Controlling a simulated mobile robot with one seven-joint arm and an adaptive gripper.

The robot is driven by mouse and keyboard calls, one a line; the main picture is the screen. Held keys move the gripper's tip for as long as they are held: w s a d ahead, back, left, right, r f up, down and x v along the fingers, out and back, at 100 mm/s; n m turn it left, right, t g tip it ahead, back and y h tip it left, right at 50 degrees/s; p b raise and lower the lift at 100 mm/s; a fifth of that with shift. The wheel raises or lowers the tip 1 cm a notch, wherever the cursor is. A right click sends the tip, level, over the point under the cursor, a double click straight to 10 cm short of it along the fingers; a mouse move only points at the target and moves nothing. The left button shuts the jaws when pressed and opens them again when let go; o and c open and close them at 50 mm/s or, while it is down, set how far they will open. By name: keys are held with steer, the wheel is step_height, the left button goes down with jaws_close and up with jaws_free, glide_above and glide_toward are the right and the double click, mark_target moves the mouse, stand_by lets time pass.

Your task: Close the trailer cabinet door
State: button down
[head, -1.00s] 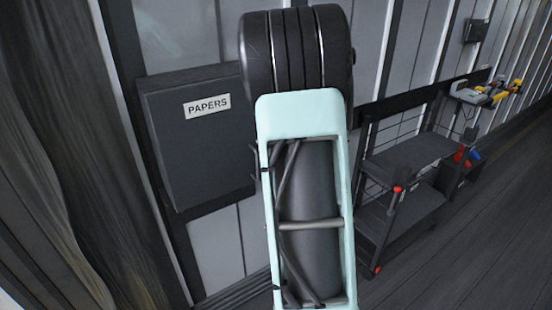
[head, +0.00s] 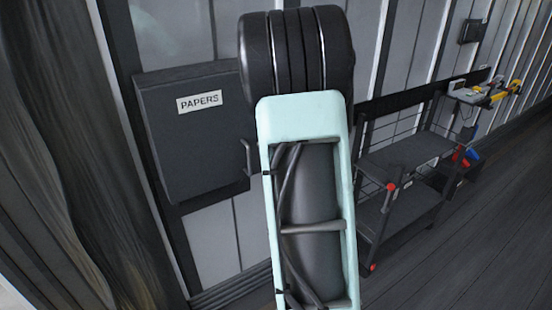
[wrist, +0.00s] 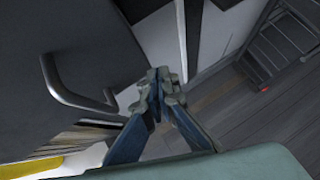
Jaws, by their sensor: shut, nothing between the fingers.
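The dark grey cabinet door (head: 190,150) with a white PAPERS label (head: 199,102) is on the wall, left of my arm in the head view. Its bar handle (head: 248,158) shows at the right edge, beside my arm. In the wrist view the door (wrist: 60,45) fills the upper left, with the handle (wrist: 72,92) on its face. My gripper (wrist: 158,85) is shut and empty, to the right of the handle and apart from it in the picture. My arm hides my gripper in the head view. Whether the door stands ajar is unclear.
A dark shelf cart (head: 405,190) with red knobs stands right of my arm. Layered pale edges (wrist: 75,140) and a yellow item (wrist: 30,167) show below the door in the wrist view. A brown curtain-like surface (head: 70,150) is at the left.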

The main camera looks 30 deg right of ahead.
steer(key=s+r+p, duration=0.3)
steer(key=s+r, duration=0.4)
steer(key=shift+s, duration=0.25)
